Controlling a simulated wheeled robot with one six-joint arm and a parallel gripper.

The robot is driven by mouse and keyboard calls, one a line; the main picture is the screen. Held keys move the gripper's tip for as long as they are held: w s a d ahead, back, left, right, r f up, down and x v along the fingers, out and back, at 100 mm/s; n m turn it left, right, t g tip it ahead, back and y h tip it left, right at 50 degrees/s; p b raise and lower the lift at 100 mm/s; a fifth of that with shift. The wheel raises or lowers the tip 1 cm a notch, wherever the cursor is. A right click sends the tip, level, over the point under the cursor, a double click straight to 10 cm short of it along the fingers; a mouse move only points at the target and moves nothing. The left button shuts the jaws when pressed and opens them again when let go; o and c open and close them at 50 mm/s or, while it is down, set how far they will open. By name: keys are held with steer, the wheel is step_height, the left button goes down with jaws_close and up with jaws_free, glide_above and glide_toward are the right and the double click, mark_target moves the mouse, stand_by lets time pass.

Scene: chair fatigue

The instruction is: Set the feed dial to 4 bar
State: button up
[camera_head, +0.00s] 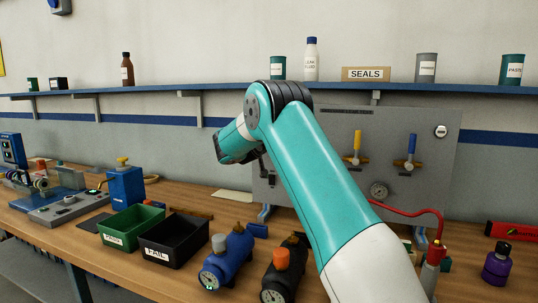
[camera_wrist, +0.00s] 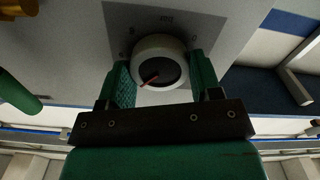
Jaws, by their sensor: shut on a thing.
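The feed dial (camera_wrist: 160,62) is a round white knob with a dark face and a red pointer. The red pointer slants toward the lower left of the picture. In the head view my arm hides the dial, and the grey panel (camera_head: 440,180) stands behind the arm.
The panel carries a yellow lever (camera_head: 357,146) and a blue lever (camera_head: 411,150). A red hose (camera_head: 425,211) runs beside it. A blue regulator (camera_head: 228,257), a dark regulator with an orange knob (camera_head: 285,268), a green bin (camera_head: 130,230) and a black bin (camera_head: 176,240) stand in front.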

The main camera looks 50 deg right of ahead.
steer(key=shift+r+m+b, duration=0.25)
steer(key=shift+m+b, duration=0.45)
steer(key=shift+b, duration=0.15)
steer(key=o, duration=0.9)
steer(key=shift+d, duration=0.1)
steer(key=shift+f, duration=0.1)
steer(key=b+v, duration=0.5)
steer(key=v, duration=1.2)
steer(key=shift+s+a, duration=0.1)
steer(key=shift+a, duration=0.15)
